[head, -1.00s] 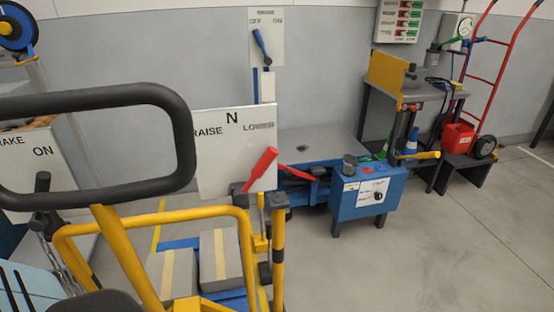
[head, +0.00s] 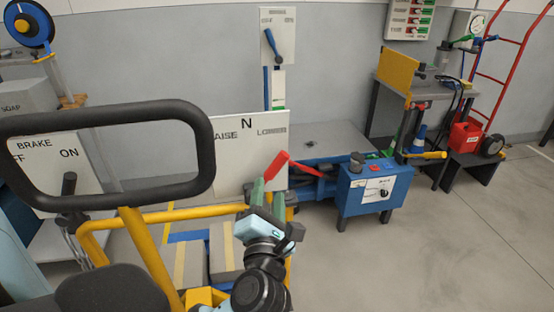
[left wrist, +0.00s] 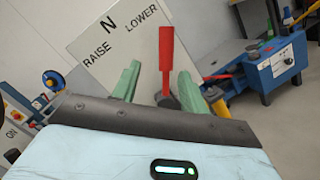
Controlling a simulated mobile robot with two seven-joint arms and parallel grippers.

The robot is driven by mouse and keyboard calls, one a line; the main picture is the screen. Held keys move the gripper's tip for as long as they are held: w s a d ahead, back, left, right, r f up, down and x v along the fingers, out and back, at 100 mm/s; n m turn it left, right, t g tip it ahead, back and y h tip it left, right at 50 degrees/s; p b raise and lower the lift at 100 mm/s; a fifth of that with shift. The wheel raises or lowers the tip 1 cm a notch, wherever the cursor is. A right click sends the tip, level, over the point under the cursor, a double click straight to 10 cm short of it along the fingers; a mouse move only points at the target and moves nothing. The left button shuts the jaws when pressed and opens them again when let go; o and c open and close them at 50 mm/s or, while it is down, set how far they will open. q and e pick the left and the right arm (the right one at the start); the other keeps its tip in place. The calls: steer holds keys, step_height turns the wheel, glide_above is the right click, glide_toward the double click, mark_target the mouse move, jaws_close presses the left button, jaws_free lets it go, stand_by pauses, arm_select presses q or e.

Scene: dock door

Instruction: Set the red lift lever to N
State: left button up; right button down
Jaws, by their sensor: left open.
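The red lift lever (head: 277,164) stands in front of a white sign board (head: 232,172) marked RAISE, N and LOWER. Its handle leans right, toward the LOWER side. My left gripper (head: 268,198) is open just below the handle, its green fingers pointing up at it. In the left wrist view the red lever (left wrist: 166,60) rises between the two spread fingers of my left gripper (left wrist: 158,86), with its dark base behind them. I cannot tell whether either finger touches it. My right gripper is not in view.
A black loop handle (head: 110,113) on a yellow frame (head: 150,250) stands at left, before a BRAKE board (head: 40,150). Boxes (head: 226,250) lie below the lever. A blue machine (head: 360,192) with another red handle (head: 305,168) is at right. Floor at far right is clear.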

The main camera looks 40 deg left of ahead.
mark_target(278, 167)
arm_select(q)
steer(key=w+n, duration=0.1)
steer(key=w+r+n+g+h, duration=0.1)
steer(key=n, duration=0.1)
steer(key=shift+d+r, duration=0.15)
steer(key=shift+r, duration=0.15)
steer(key=shift+w, duration=0.1)
steer(key=shift+x, duration=3.9)
steer(key=shift+f, duration=0.15)
steer(key=shift+c, duration=0.4)
jaws_close()
